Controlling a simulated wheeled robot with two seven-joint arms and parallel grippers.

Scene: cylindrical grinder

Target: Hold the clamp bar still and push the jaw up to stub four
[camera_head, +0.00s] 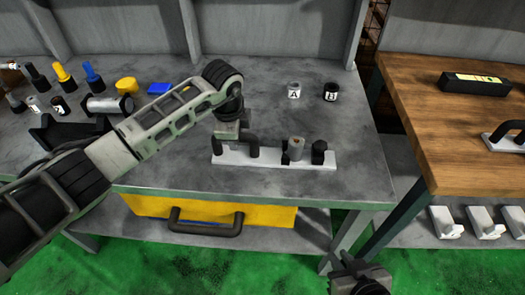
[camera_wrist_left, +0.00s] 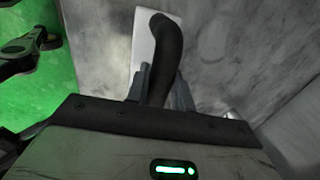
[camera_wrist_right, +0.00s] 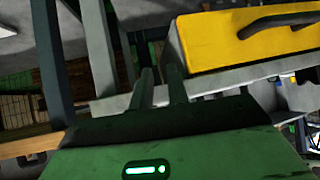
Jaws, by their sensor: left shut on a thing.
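The clamp bar is a white bar (camera_head: 275,161) on the grey bench, with a black arched handle (camera_head: 253,146) at its left part. A grey cylinder (camera_head: 297,146) with a dark part beside it and a black knob (camera_head: 318,151) stand on its right part; I cannot tell which is the jaw or which stub is four. My left gripper (camera_head: 243,135) is shut on the handle; in the left wrist view the handle (camera_wrist_left: 163,60) passes between its fingers. My right gripper (camera_wrist_right: 162,85) is empty, its fingers apart, low in front of the bench.
Canisters marked A (camera_head: 294,90) and B (camera_head: 331,92) stand behind the bar. Bottles and a yellow pot (camera_head: 127,86) are at the left. A yellow drawer (camera_head: 180,210) with a black handle is under the bench. A wooden table (camera_head: 450,130) stands at the right.

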